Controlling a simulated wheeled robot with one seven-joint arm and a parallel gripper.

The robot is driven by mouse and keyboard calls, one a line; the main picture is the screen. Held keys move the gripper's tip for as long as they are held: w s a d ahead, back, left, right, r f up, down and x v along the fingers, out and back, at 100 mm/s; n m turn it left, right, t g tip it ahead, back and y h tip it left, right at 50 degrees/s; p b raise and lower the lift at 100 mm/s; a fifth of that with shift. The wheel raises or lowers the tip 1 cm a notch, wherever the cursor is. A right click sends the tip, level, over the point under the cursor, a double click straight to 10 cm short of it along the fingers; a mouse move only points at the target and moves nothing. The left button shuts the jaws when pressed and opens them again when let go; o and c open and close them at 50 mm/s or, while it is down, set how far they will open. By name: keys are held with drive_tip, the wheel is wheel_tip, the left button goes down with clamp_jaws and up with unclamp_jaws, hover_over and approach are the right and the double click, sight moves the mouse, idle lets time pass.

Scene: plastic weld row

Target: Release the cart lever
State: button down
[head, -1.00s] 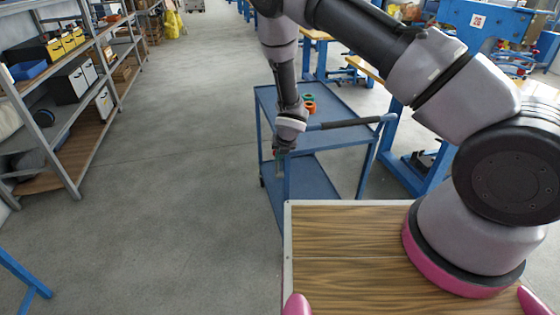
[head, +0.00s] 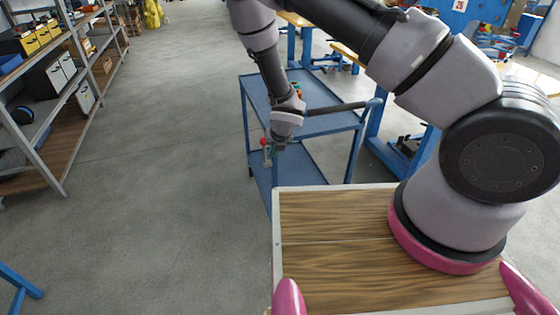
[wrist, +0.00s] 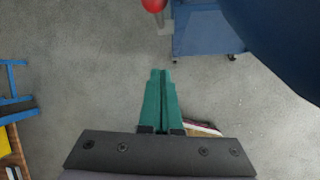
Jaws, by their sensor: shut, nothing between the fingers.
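A blue two-shelf cart (head: 310,124) stands just beyond my wooden deck. Its lever with a red knob (head: 264,142) is at the cart's near left corner, to the left of my gripper (head: 272,152). In the wrist view the red knob (wrist: 154,5) is at the top edge, on a grey stem beside the blue cart (wrist: 205,32). My gripper's green fingers (wrist: 161,75) are closed together and empty. They point toward the knob but are apart from it in that view. My wrist hides part of the cart's near corner in the head view.
A shelf rack (head: 60,100) is at the left. The grey floor (head: 160,180) between is clear. Blue workbenches stand behind at right.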

drive_tip(key=s+d, duration=0.2)
drive_tip(key=s, duration=0.3)
drive_tip(key=shift+s+d, duration=0.3)
